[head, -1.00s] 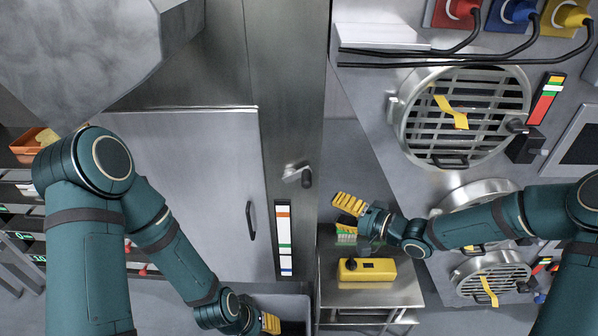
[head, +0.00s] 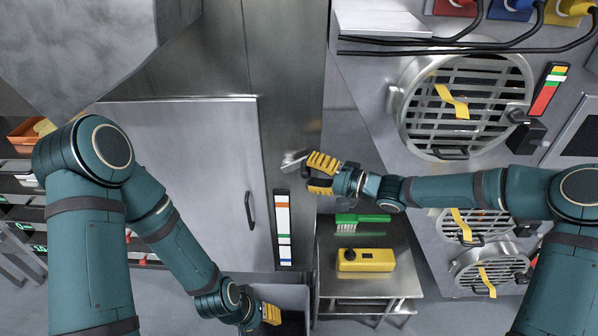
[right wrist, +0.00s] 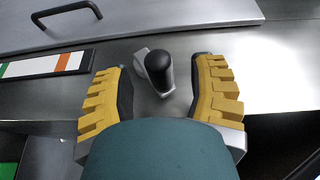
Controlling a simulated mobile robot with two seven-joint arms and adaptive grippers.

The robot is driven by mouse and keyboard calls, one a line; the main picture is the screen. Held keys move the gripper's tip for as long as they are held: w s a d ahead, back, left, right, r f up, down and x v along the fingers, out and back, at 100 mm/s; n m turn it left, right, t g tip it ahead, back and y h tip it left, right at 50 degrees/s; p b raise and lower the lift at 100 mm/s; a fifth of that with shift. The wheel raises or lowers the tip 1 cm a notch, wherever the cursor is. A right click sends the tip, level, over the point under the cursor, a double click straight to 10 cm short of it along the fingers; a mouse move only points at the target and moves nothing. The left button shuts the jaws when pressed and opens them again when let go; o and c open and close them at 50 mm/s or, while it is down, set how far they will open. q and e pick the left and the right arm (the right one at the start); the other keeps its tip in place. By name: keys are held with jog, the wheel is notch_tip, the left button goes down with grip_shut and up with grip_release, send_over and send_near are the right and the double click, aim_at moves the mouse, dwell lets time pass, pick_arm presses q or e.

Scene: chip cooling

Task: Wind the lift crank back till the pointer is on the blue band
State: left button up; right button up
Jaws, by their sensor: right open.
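The lift crank (head: 292,160) is on the steel column, its metal arm partly hidden behind my right gripper (head: 313,173). In the right wrist view its black knob (right wrist: 158,72) stands between the two yellow fingers of my open right gripper, with a gap on each side. I cannot make out the pointer. My left gripper (head: 270,314) is low beside the column's foot, and its fingers are too small to judge.
A steel cart (head: 375,285) right of the column bears a yellow control box (head: 365,260) and a green brush (head: 362,219). A large door (head: 180,180) with a black handle is left of the column. Round grilles (head: 465,105) are on the right wall.

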jog(key=shift+x, duration=1.85)
jog(key=shift+c, duration=0.5)
grip_shut()
jog(key=shift+a, duration=0.1)
jog(key=shift+w, duration=0.1)
